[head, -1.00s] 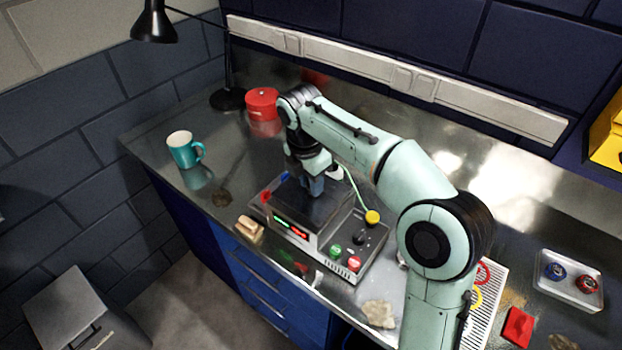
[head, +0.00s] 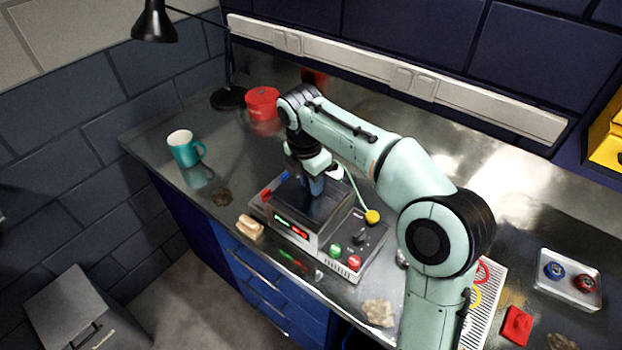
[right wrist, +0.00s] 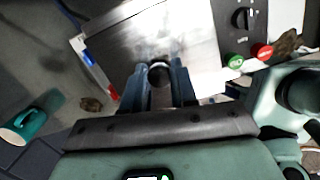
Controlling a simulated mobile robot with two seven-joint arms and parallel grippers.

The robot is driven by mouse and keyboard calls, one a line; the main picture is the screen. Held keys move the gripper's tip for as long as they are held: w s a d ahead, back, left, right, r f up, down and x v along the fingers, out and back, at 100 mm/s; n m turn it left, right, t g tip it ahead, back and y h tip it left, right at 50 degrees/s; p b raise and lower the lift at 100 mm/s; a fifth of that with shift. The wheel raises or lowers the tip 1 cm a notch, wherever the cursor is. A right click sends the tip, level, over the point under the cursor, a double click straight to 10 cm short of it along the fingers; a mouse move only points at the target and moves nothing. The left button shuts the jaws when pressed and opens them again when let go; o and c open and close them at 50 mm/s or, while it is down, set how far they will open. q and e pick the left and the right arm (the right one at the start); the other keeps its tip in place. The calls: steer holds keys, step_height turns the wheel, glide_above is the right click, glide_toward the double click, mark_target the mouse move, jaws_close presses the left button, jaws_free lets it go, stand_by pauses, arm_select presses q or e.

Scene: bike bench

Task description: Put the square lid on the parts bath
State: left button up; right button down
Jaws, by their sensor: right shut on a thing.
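The parts bath (head: 349,243) is a grey box on the bench with a lit green and red display, a dial and buttons on its panel. The square lid (head: 322,213) is a dark, shiny plate over the bath's top; it also shows in the right wrist view (right wrist: 192,40) as a brushed metal plate. My right gripper (head: 314,188) points down and is shut on the lid's round knob (right wrist: 160,72). The lid looks level and about in line with the bath; I cannot tell whether it touches the rim. My left gripper is not in view.
A teal mug (head: 184,148) and a red tin (head: 263,104) stand behind and left of the bath. A tan block (head: 250,227) lies near the front edge. A small tray (head: 567,281) is far right.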

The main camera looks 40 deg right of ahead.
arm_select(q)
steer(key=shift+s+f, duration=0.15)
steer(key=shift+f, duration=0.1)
arm_select(e)
steer(key=shift+f, duration=0.6)
steer(key=c, duration=0.8)
jaws_free()
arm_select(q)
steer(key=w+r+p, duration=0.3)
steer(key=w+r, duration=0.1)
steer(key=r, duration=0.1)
arm_select(e)
step_height(320, 180, up, 13)
steer(key=a, duration=0.1)
steer(key=shift+a+r, duration=0.15)
steer(key=shift+a, duration=0.15)
steer(key=shift+s, duration=0.1)
